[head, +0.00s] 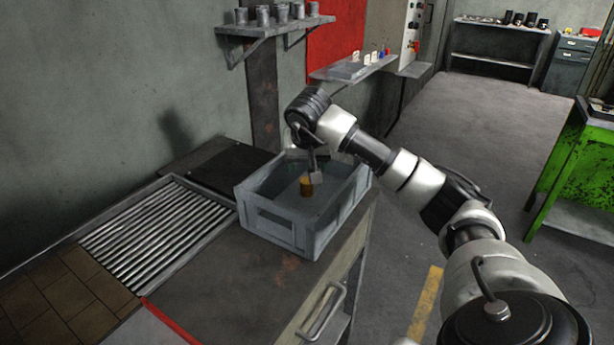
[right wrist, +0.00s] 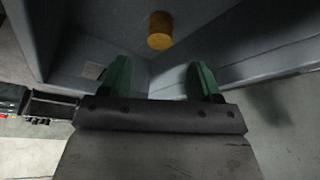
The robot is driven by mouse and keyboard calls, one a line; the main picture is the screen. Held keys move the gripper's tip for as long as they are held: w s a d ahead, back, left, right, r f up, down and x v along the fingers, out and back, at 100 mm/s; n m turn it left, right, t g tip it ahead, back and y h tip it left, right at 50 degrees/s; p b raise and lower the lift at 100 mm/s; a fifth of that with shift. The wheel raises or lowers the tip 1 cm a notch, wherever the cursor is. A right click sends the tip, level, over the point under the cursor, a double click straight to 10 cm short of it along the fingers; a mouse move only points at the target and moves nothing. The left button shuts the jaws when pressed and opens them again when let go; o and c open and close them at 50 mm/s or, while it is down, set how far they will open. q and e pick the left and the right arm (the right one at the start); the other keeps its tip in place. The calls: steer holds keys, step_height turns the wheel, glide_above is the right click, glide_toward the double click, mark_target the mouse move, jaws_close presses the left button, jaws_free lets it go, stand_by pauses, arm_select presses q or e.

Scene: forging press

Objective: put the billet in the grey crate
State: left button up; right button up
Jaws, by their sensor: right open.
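The billet (head: 306,186) is a small orange-brown cylinder inside the grey crate (head: 279,231), below my right gripper. In the right wrist view the billet (right wrist: 160,30) shows near the top, apart from the fingers, with the crate's inner walls (right wrist: 250,65) around it. My right gripper (head: 312,173) reaches down into the crate. Its two green fingers (right wrist: 160,80) are spread with nothing between them. The crate stands on the bench top. My left gripper is not in view.
A ribbed roller tray (head: 158,232) and a dark plate (head: 232,165) lie left of the crate. A wall shelf (head: 275,26) with several grey cups hangs behind. A green table (head: 575,165) stands at the right. The bench top (head: 235,285) in front is clear.

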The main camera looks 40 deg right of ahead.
steer(key=shift+v, duration=1.5)
